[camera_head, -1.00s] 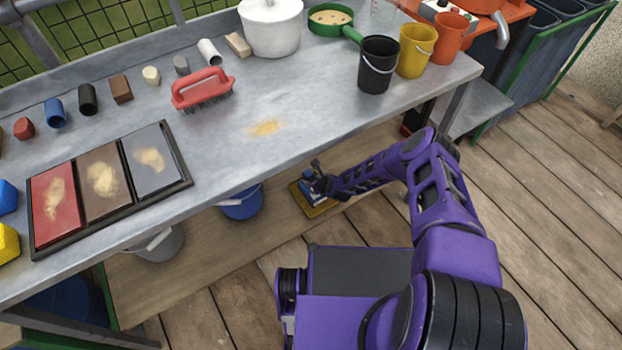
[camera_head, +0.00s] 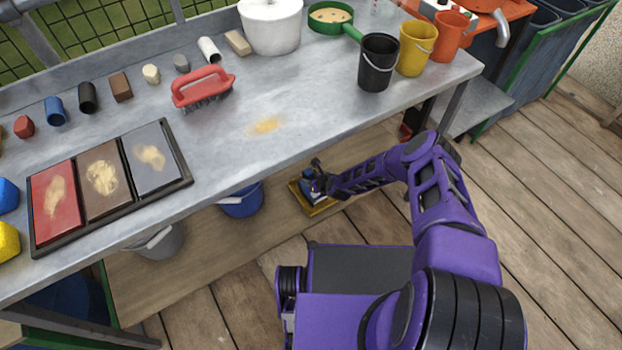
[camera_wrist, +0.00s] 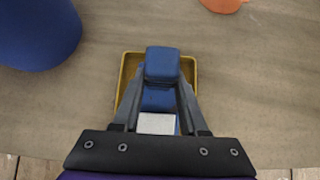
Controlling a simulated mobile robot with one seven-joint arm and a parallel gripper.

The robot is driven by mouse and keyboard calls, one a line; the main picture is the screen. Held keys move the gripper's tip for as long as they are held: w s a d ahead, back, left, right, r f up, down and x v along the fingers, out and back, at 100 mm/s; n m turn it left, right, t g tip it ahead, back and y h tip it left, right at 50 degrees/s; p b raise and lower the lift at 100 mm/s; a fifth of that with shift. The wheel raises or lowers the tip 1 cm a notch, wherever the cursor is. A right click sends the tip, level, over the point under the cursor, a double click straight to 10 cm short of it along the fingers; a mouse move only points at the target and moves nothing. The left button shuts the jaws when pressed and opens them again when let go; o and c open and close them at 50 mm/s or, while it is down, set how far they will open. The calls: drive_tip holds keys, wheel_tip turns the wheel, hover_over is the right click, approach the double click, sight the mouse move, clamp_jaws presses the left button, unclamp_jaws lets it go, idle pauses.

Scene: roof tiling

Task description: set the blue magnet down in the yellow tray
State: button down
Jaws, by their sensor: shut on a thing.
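The blue magnet (camera_wrist: 162,64) is a block held between the two fingers of my gripper (camera_wrist: 162,84), seen from above in the wrist view. The yellow tray (camera_wrist: 190,68) lies on the lower wooden shelf, directly beneath the gripper and the magnet. Another blue part and a pale grey patch show between the fingers, nearer the palm. In the head view my gripper (camera_head: 318,187) is over the tray (camera_head: 324,209), low under the bench. I cannot tell whether the magnet touches the tray floor.
A blue bucket (camera_head: 242,201) stands left of the tray on the shelf and also shows in the wrist view (camera_wrist: 36,30). An orange object (camera_wrist: 222,4) lies at the wrist view's top. The bench top (camera_head: 240,160) overhangs the shelf.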

drive_tip(key=shift+c, duration=1.8)
unclamp_jaws()
drive_tip(key=shift+f, duration=0.1)
